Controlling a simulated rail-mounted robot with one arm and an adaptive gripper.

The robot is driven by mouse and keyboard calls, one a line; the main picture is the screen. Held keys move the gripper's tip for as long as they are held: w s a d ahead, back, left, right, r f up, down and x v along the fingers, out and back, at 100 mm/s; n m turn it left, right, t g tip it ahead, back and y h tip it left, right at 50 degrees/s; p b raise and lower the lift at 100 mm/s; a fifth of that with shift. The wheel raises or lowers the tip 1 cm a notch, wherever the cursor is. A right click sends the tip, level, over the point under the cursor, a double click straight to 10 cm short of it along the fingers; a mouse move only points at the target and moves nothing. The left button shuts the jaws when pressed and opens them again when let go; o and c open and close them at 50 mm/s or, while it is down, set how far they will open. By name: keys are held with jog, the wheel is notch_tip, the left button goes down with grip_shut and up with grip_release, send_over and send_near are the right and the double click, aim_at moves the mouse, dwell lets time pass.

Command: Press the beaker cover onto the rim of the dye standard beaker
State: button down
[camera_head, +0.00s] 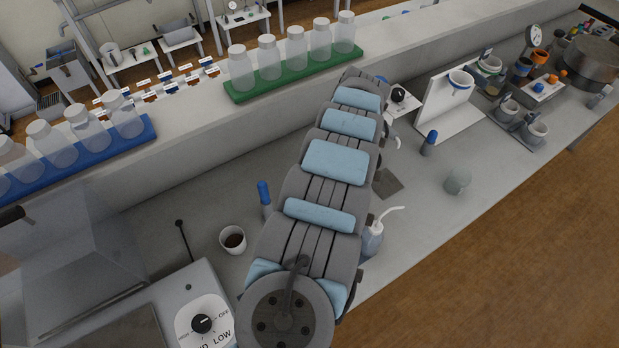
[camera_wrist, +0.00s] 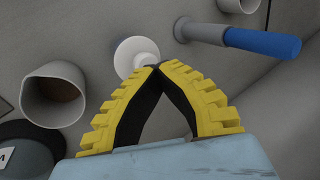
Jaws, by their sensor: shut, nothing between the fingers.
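My gripper (camera_wrist: 157,72) is shut, its yellow-and-black fingers meeting at the tips with nothing between them. A small round white piece (camera_wrist: 136,55), possibly the beaker cover, lies just beyond the fingertips in the wrist view; I cannot tell whether they touch or whether it sits on a rim. A white beaker with brown contents (camera_wrist: 30,82) is left of the fingers. In the head view a frosted, empty-looking beaker (camera_head: 457,182) stands on the right part of the bench; I cannot tell whether it is the dye standard beaker. My arm hides the gripper there.
A blue-handled tool (camera_wrist: 262,42) is right of the fingers. In the head view, a cup of dark soil (camera_head: 233,239) and a wash bottle (camera_head: 373,240) flank my arm. A white stand (camera_head: 440,108) is further back. Bench around the frosted beaker is clear.

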jog(key=shift+b, duration=0.65)
jog(key=shift+f, duration=0.25)
dwell(0.4)
jog(key=shift+r, duration=0.1)
jog(key=shift+r, duration=0.4)
jog(key=shift+f+y+b, duration=0.15)
jog(key=shift+y+b, duration=0.15)
jog(key=shift+b, duration=0.6)
dwell(0.7)
jog(key=shift+d+m+g+y+b, duration=0.15)
jog(key=shift+m+g+y+b, duration=0.25)
jog(key=shift+b, duration=2.6)
dwell(0.3)
jog(key=shift+f, duration=0.1)
dwell(0.7)
dwell(0.4)
